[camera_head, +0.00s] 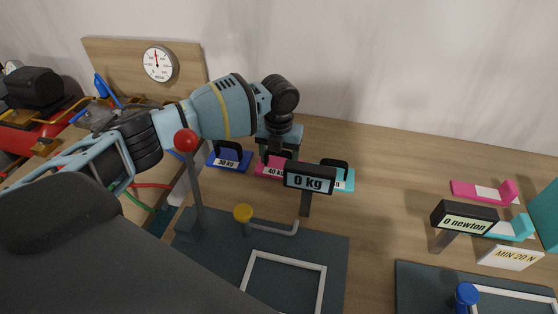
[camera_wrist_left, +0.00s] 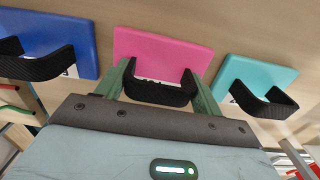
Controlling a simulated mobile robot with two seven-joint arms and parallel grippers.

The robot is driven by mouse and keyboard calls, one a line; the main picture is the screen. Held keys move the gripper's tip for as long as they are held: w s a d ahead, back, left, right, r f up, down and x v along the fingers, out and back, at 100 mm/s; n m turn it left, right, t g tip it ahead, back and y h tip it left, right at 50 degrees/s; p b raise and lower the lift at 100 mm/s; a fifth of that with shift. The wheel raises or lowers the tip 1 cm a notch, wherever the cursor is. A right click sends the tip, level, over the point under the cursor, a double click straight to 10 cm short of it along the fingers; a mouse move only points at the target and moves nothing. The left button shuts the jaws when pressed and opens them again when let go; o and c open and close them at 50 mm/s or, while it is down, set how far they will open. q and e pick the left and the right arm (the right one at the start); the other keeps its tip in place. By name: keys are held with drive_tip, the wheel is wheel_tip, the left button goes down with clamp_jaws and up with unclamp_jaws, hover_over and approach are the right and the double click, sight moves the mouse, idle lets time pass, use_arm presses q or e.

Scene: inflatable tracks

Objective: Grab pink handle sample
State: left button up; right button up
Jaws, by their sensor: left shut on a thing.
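The pink sample (camera_head: 266,169) is a flat pink plate with a black handle, lying on the wooden table behind the "0 kg" display. In the left wrist view the pink plate (camera_wrist_left: 165,52) lies straight ahead, with its black handle (camera_wrist_left: 158,94) between the two green fingers. My left gripper (camera_wrist_left: 160,88) is shut on this handle. In the head view my left gripper (camera_head: 277,150) reaches down over the sample, and its fingers are partly hidden by the display. The sample appears to rest on the table. My right gripper is not seen.
A blue "30 kg" sample (camera_head: 229,160) lies to the left and a cyan sample (camera_head: 343,179) to the right, both close by. The "0 kg" display (camera_head: 309,178) stands in front on a post. A lever with a red ball (camera_head: 185,140) rises at the left.

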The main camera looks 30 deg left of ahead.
use_arm(q)
wheel_tip(320, 180, up, 10)
drive_tip(key=shift+f, duration=0.1)
idle(0.4)
